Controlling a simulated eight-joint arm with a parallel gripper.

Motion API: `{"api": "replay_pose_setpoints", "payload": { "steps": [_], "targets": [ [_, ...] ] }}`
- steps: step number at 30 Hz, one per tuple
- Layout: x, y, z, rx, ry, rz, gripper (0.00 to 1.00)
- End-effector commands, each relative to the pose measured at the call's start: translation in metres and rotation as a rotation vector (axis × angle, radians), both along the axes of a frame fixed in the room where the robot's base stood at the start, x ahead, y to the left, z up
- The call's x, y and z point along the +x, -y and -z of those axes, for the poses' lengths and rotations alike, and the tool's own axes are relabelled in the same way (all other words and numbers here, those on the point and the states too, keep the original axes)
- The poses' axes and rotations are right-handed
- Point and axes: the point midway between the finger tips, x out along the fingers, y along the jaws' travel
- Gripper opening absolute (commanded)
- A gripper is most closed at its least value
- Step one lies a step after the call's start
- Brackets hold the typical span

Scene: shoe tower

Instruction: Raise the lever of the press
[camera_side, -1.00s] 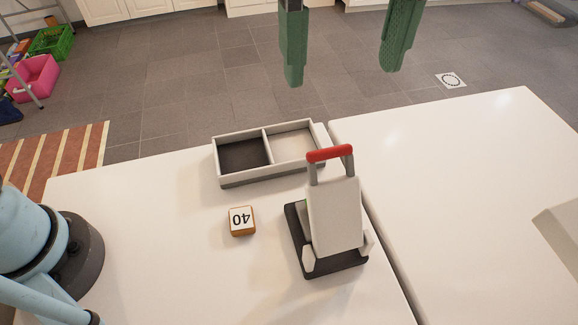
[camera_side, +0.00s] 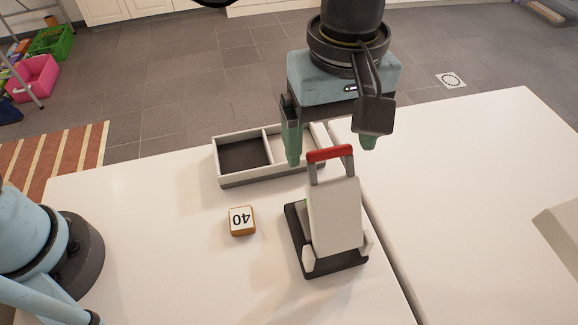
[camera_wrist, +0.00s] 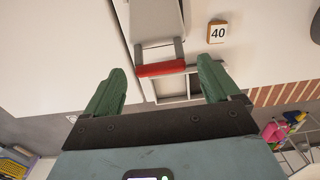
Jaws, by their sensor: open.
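The press (camera_side: 333,222) stands on the white table, a pale body on a dark base. Its lever has a red handle (camera_side: 329,154) on two grey arms at the top. In the wrist view the red handle (camera_wrist: 161,69) lies between my two green fingertips, a little beyond them. My gripper (camera_side: 331,150) is open and empty, above and behind the handle in the side view. Its fingers are apart and do not visibly touch the handle. The press body (camera_wrist: 157,18) is partly cut off at the top of the wrist view.
A two-compartment tray (camera_side: 228,182), one side dark and one pale, sits behind the press. A wooden block marked 40 (camera_side: 242,221) lies left of the press. A gap (camera_side: 388,257) between table sections runs just right of the press.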

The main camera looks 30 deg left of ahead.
Motion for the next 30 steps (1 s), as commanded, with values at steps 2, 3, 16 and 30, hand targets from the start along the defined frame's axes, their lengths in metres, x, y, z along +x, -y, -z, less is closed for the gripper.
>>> {"api": "replay_pose_setpoints", "payload": {
  "steps": [2,3,16,30],
  "targets": [
    [0.0000,0.0000,0.0037,0.000,0.000,0.000,0.89],
    [-0.0001,-0.0001,0.0046,0.000,0.000,0.000,0.89],
    [-0.0001,-0.0001,0.0054,0.000,0.000,0.000,0.66],
    [-0.0020,0.0022,0.0040,-0.001,0.001,0.002,0.09]
  ]
}}
